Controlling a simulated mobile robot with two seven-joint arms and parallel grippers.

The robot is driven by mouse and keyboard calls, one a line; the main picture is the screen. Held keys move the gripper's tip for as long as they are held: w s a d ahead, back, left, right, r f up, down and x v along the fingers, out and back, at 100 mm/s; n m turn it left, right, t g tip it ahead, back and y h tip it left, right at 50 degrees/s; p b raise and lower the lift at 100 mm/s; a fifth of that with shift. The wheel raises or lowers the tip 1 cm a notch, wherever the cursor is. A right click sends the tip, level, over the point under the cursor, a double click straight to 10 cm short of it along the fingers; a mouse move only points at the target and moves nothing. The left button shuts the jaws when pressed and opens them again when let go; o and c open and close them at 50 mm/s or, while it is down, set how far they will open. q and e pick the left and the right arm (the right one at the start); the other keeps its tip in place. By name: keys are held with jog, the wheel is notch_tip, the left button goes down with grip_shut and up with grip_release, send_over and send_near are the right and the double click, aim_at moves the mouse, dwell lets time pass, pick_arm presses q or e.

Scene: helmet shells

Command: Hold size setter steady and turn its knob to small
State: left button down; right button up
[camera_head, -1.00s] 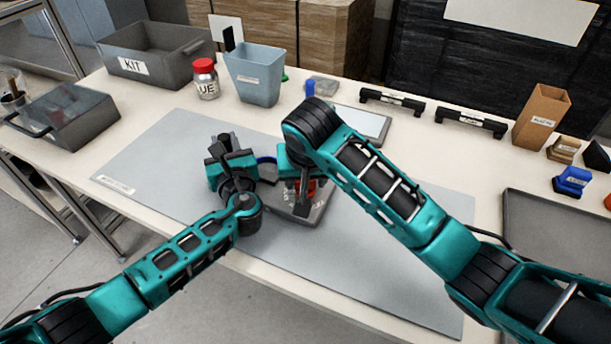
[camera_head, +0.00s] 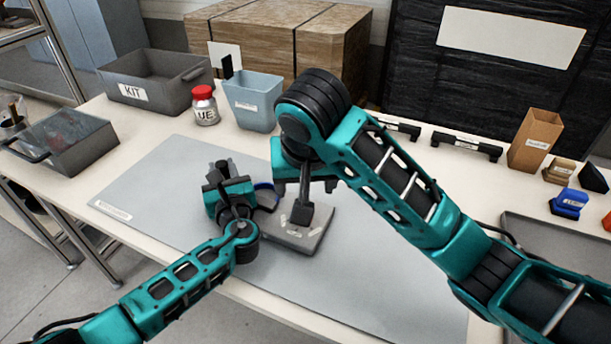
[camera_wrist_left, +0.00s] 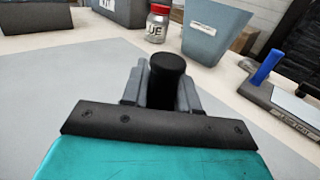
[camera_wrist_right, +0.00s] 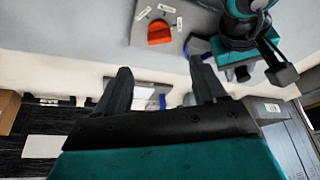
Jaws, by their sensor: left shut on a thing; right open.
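The size setter (camera_head: 286,238) is a grey plate lying on the mat, with small white labels. Its orange knob (camera_wrist_right: 159,33) shows in the right wrist view, near several labels too small to read; my right gripper hides it in the head view. My left gripper (camera_head: 226,180) is at the plate's left side, shut on a black upright post (camera_wrist_left: 168,72). A blue band (camera_head: 266,190) shows between that gripper and the plate; I cannot tell how the post joins the plate. My right gripper (camera_wrist_right: 161,82) is open and empty, above the plate and apart from the knob.
Behind the mat (camera_head: 150,185) stand a grey KIT bin (camera_head: 135,92), a red-lidded jar (camera_head: 205,112) and a blue-grey bin (camera_head: 253,110). A brown box (camera_head: 534,142) and a blue block (camera_head: 569,204) are at right. The mat's front and left are clear.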

jog(key=shift+v, duration=0.95)
pick_arm(q)
jog(key=c, duration=0.8)
grip_release()
jog(key=shift+s, duration=0.1)
